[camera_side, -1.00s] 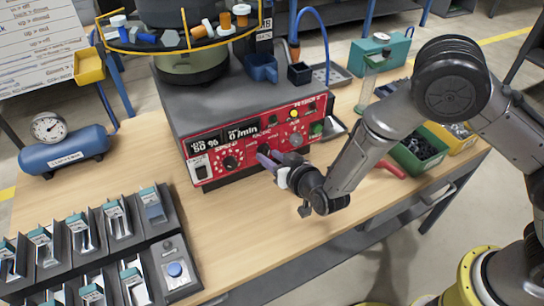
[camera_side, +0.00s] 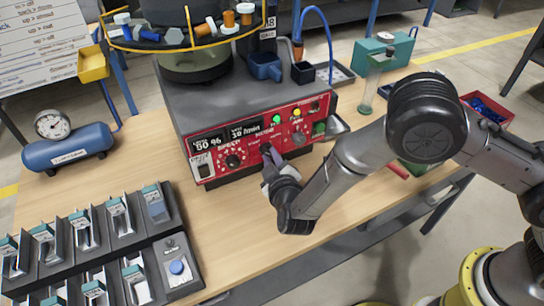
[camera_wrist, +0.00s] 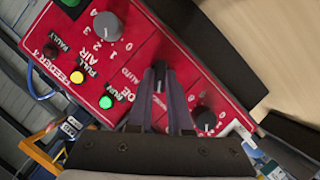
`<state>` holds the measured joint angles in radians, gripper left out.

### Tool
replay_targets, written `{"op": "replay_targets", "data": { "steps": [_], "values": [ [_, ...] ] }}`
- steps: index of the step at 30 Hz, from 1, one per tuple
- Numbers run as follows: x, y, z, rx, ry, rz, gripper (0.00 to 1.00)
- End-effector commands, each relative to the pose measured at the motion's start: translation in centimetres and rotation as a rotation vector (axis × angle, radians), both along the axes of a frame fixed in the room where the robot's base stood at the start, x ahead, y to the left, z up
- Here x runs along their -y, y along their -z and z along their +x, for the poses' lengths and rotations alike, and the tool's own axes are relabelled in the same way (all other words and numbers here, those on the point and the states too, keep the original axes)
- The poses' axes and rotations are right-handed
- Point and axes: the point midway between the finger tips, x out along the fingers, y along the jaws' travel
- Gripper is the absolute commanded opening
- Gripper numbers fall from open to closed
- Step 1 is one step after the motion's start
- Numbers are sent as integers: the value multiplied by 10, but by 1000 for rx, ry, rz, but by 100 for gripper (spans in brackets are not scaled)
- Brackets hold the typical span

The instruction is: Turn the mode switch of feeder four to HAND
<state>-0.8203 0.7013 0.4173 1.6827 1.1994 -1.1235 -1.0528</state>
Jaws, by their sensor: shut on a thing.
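The red front panel of feeder four (camera_side: 237,160) is on the grey feeder box; the wrist view shows its FEEDER 4 label (camera_wrist: 64,70). My gripper (camera_side: 268,157) reaches the middle of this panel. In the wrist view my gripper (camera_wrist: 160,72) has its two dark fingers close together over the mode switch, beside the MODE and AUTO lettering, shut on the switch knob. The fingers cover most of the knob, so I cannot read its pointing direction. The yellow FULL lamp (camera_wrist: 78,78) and green RUN lamp (camera_wrist: 106,103) are lit.
The AIR knob (camera_wrist: 107,27) and the speed knob (camera_wrist: 205,118) flank the fingers. The bowl (camera_side: 195,65) stands on the box. A blue air tank (camera_side: 70,148) and a rack of parts holders (camera_side: 120,215) are at left. The table front is clear.

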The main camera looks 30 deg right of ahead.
Motion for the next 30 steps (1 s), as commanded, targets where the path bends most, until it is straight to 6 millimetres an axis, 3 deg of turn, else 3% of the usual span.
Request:
{"op": "replay_targets", "data": {
  "steps": [9, 24, 25, 30],
  "values": [
    [-1, -1, 2, 5, -1, -102, 0],
    [-1, -2, 3, 6, -2, -118, 0],
    [-1, -2, 3, 6, -2, -118, 21],
    [-1, -2, 3, 8, 0, -117, 48]
  ]
}}
